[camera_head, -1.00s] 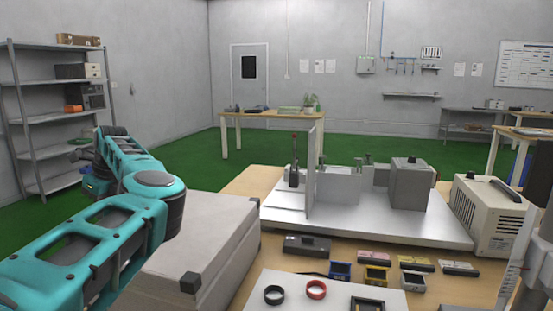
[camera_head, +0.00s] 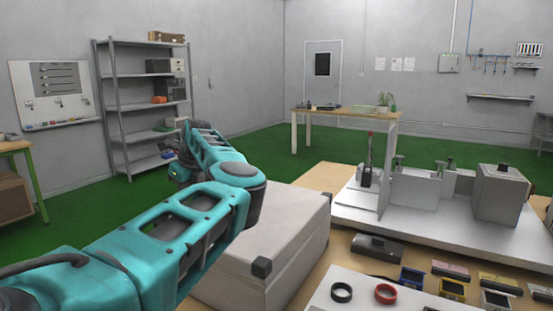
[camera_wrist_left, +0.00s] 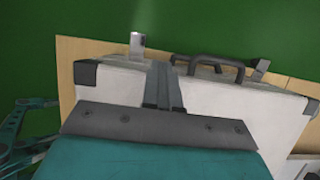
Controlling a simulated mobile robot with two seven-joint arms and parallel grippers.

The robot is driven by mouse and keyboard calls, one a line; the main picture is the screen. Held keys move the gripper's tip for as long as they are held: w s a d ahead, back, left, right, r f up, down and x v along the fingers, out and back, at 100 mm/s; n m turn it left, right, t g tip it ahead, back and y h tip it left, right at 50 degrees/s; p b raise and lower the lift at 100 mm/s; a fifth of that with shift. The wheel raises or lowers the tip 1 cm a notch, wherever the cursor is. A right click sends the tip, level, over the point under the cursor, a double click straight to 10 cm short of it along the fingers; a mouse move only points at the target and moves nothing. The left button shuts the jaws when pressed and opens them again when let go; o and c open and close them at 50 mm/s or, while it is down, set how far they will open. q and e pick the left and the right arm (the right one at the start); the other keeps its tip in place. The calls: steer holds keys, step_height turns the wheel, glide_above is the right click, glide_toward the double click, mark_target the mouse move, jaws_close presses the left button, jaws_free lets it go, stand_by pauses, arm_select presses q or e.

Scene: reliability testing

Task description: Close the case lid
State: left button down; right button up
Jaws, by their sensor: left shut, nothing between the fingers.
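The light grey case (camera_head: 290,228) with dark corner caps lies on the wooden table, partly hidden behind my left arm in the head view. Its lid looks down and flat. The left wrist view shows the case (camera_wrist_left: 222,100) close up, with a dark carry handle (camera_wrist_left: 215,60) and a small metal latch (camera_wrist_left: 137,42) standing up at its far edge. My left gripper (camera_wrist_left: 163,78) is shut and empty, its fingers in front of the case top in that view. I cannot tell whether they touch it. My right gripper is out of view.
Right of the case stands a white platform (camera_head: 450,228) with a grey metal fixture (camera_head: 503,195). Nearer me are a white board (camera_head: 362,300) with black and red rings and several small parts. A shelf rack (camera_head: 142,105) stands at the back left.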

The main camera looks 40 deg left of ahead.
arm_select(q)
step_height(320, 180, up, 14)
steer(key=p, duration=0.2)
steer(key=shift+p, duration=0.3)
